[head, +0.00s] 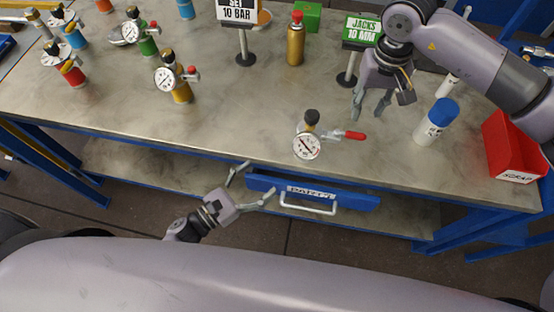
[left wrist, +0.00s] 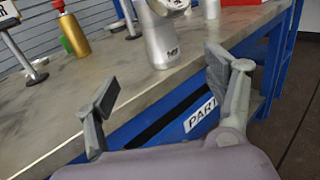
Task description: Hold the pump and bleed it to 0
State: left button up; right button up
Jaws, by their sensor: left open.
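The pump (head: 301,128) stands near the table's front edge, with a round white gauge (head: 306,147), a black knob (head: 312,117) and a red-tipped lever (head: 354,135) pointing right. The gauge reading is too small to tell. A silver cylinder that looks like the pump's body (left wrist: 163,42) shows in the left wrist view, beyond the fingers. My left gripper (head: 258,180) is open and empty, in front of the table edge and left of the pump; its fingers (left wrist: 163,80) are apart. My right gripper (head: 369,110) hangs above the table behind and right of the pump, fingers apart, holding nothing.
A blue drawer front (head: 350,197) with a handle is below the table edge. A white bottle with a blue cap (head: 436,122) and a red scrap bin (head: 512,147) stand right. A gold bottle (head: 296,42) and sign stands are behind; several gauged cylinders stand left.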

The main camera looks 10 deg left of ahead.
pick_arm(q)
jog(key=x, duration=1.7)
jog(key=shift+w+d, duration=0.15)
jog(key=shift+d, duration=0.05)
jog(key=shift+c, duration=0.3)
jog(key=c, duration=1.6)
